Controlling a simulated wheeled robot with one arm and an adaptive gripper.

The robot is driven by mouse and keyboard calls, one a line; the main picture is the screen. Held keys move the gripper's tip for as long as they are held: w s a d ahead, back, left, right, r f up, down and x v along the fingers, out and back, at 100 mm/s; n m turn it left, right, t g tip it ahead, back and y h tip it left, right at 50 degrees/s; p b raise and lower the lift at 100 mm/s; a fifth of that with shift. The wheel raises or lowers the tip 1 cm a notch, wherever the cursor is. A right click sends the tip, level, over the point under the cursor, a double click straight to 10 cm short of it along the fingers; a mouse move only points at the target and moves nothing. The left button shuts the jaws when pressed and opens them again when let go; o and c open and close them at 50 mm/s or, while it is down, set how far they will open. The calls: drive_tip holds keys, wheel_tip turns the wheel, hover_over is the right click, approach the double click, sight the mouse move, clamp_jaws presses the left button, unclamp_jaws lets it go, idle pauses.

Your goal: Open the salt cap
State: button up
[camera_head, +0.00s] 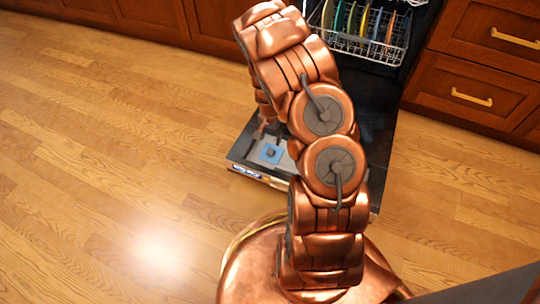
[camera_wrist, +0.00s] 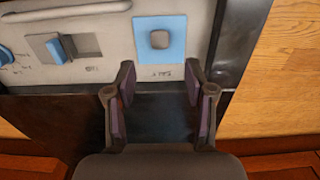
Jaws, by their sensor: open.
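The salt cap (camera_wrist: 159,39) is a small grey square knob on a blue square plate (camera_wrist: 146,56) in the pale panel on the inside of the dishwasher door. In the head view the blue plate (camera_head: 263,158) lies to the left of my arm. My gripper (camera_wrist: 160,80) is open and empty. Its two fingers point towards the panel, and the cap appears between and beyond their tips, apart from them. In the head view the gripper is mostly hidden by my arm.
The dishwasher door (camera_head: 378,150) is lowered, with a dark surface. A grey and blue compartment (camera_wrist: 57,47) and a long raised bar (camera_wrist: 65,12) sit left of the cap. A rack (camera_head: 350,42) holds several coloured plates. Wooden drawers (camera_head: 480,75) flank it. The floor on the left is clear.

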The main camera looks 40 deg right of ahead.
sight(271, 152)
wheel_tip(271, 152, down, 8)
drive_tip(key=b, duration=0.3)
drive_tip(key=shift+f, duration=0.1)
clamp_jaws()
idle(0.6)
